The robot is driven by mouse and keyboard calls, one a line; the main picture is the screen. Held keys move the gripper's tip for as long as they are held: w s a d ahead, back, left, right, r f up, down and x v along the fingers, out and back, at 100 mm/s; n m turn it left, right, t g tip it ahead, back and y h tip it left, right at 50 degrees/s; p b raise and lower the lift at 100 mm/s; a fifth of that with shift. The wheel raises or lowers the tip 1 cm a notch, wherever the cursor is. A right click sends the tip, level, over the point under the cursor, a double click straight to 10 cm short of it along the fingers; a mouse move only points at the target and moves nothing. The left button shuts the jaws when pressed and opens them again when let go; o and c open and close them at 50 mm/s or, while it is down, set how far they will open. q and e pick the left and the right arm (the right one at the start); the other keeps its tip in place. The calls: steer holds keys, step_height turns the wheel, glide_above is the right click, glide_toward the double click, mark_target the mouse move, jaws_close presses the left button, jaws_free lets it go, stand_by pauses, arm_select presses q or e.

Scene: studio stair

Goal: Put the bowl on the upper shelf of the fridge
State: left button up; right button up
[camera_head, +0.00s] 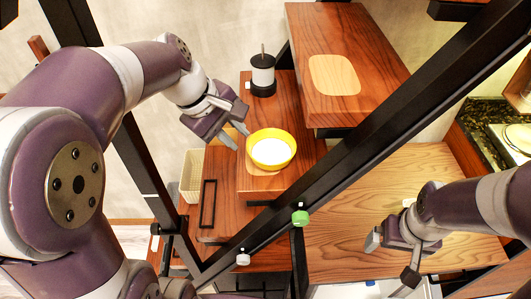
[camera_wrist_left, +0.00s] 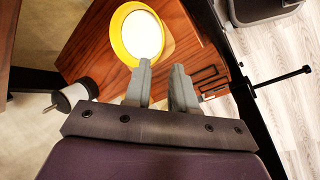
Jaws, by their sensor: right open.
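A yellow bowl (camera_head: 271,150) with a white inside stands upright on a wooden step. It also shows in the left wrist view (camera_wrist_left: 138,35). My left gripper (camera_head: 240,137) is at the bowl's left side. In the left wrist view its fingers (camera_wrist_left: 164,82) are apart with nothing between them, and one fingertip overlaps the near rim; I cannot tell whether it touches. My right gripper (camera_head: 390,262) is open and empty over the wooden surface at the lower right. I cannot make out the fridge or its upper shelf in these views.
A black-and-white canister (camera_head: 263,75) stands behind the bowl. A higher wooden step (camera_head: 345,25) with a pale board (camera_head: 334,75) is at its right. A black diagonal bar (camera_head: 370,128) crosses in front. A pale basket (camera_head: 192,175) and dark frame (camera_head: 208,204) are at the left.

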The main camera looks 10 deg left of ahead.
mark_target(253, 158)
arm_select(q)
steer(key=f+b, duration=0.3)
steer(key=w+f+b, duration=0.1)
steer(key=f+b, duration=0.2)
steer(key=shift+w+d, duration=0.1)
steer(key=shift+w+d+f+p, duration=0.35)
steer(key=shift+d+f+p, duration=0.05)
steer(key=shift+d+p, duration=0.15)
steer(key=shift+w+d+f+p, duration=0.3)
steer(key=shift+d+f+p, duration=0.1)
steer(key=shift+d, duration=0.1)
steer(key=x, duration=0.4)
steer(key=shift+a+p, duration=0.25)
steer(key=shift+p, duration=0.1)
steer(key=shift+f, duration=0.2)
steer(key=shift+d, duration=0.15)
steer(key=shift+c, duration=0.6)
jaws_close()
